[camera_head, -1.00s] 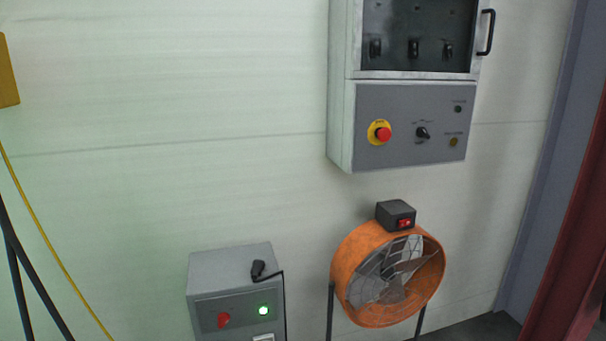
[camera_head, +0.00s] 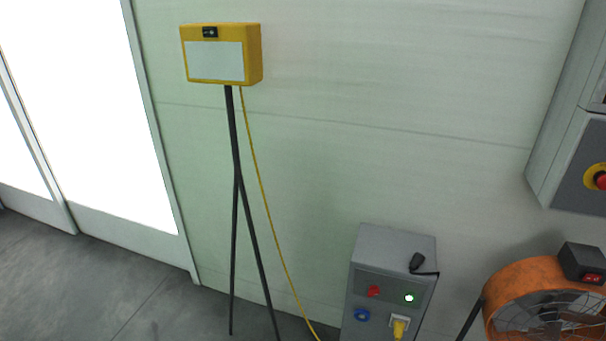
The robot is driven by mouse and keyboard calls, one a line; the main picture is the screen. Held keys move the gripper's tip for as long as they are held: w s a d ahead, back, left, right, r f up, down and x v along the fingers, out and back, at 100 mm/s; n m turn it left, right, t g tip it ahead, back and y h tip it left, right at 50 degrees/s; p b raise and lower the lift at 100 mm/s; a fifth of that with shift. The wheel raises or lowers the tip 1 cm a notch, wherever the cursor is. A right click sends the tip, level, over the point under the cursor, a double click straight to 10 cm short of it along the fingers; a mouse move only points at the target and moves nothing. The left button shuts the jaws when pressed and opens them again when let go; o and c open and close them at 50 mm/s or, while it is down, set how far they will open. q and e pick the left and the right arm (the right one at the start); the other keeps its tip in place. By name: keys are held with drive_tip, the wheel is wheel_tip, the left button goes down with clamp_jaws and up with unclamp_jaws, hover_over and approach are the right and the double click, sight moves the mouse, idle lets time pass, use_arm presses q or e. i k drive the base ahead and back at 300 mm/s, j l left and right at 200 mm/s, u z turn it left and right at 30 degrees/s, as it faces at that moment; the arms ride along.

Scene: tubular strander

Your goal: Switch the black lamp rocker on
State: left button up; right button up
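The black lamp rocker (camera_head: 210,32) is a small dark switch at the top of the front of a yellow work lamp (camera_head: 252,55). The lamp has a pale front panel (camera_head: 215,62), which does not look brightly lit. It stands on dark tripod legs (camera_head: 236,150) in front of the wall, left of centre. The rocker's exact position is too small to tell. Neither of my grippers shows in the head view.
A yellow cable (camera_head: 263,205) runs from the lamp to a grey box (camera_head: 395,245) with a yellow plug (camera_head: 399,328) and a lit green light. An orange fan (camera_head: 520,277) and a wall cabinet (camera_head: 565,150) are at the right. Bright glazed panels (camera_head: 90,100) are at the left.

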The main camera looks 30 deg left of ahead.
sight(207, 32)
drive_tip(key=u, duration=1.35)
